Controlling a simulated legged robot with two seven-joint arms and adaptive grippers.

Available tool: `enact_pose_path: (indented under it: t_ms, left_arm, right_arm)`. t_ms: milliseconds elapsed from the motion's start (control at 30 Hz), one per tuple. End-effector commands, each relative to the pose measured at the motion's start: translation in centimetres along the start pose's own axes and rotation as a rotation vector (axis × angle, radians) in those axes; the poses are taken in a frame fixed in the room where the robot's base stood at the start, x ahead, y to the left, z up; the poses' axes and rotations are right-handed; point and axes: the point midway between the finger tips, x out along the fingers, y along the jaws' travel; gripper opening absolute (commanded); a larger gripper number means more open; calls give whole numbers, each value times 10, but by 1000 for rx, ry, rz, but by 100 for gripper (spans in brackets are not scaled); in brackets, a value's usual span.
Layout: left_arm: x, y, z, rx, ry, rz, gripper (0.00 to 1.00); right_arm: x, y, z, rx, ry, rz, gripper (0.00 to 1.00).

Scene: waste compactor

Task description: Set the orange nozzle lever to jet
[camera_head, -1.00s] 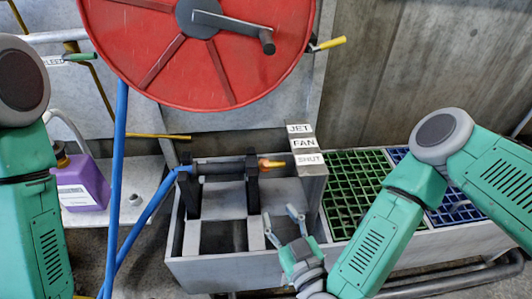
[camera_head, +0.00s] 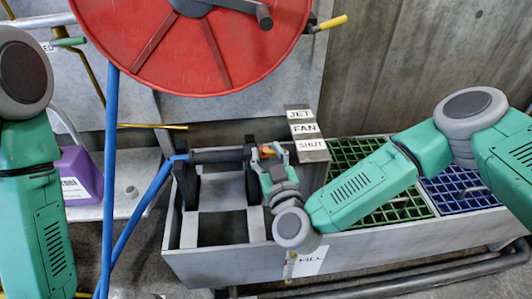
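The orange nozzle lever (camera_head: 267,151) sits at the right end of the dark nozzle (camera_head: 218,156), which lies across black supports above the grey trough. It points right, level with the SHUT label (camera_head: 311,146); the FAN label (camera_head: 305,129) and JET label (camera_head: 300,114) are above that. My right gripper (camera_head: 269,155) is at the lever, with its fingers apart on either side of it. Part of the lever is hidden by the gripper, and I cannot tell whether a finger touches it. My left arm (camera_head: 32,220) is at the left edge; its gripper is out of view.
A red hose reel (camera_head: 130,45) hangs above, with a blue hose (camera_head: 109,180) running down to the left. A purple jug (camera_head: 80,175) stands on the left ledge. Green (camera_head: 350,155) and blue (camera_head: 458,200) grates lie right of the nozzle. A FILL label (camera_head: 310,261) is on the trough front.

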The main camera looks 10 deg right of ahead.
Motion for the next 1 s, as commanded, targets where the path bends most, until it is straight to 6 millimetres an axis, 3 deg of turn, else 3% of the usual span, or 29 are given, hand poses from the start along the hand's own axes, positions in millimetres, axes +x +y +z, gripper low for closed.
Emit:
enact_pose_path:
  t_ms: [400, 433, 500, 533, 767, 1000]
  left_arm:
    - [2, 0, 0, 0, 0, 0, 40]
    - [2, 0, 0, 0, 0, 0, 40]
    - [2, 0, 0, 0, 0, 0, 40]
    - [2, 0, 0, 0, 0, 0, 40]
    - [1, 0, 0, 0, 0, 0, 40]
    - [-21, 0, -1, 0, 0, 0, 40]
  right_arm:
    - [10, 0, -1, 0, 0, -1, 33]
    - [10, 0, 0, 0, 0, -1, 26]
    - [10, 0, 0, 0, 0, -1, 2]
    - [10, 0, 0, 0, 0, -1, 0]
    - [9, 0, -1, 0, -3, -2, 0]
    - [12, 1, -8, 5, -45, -8, 0]
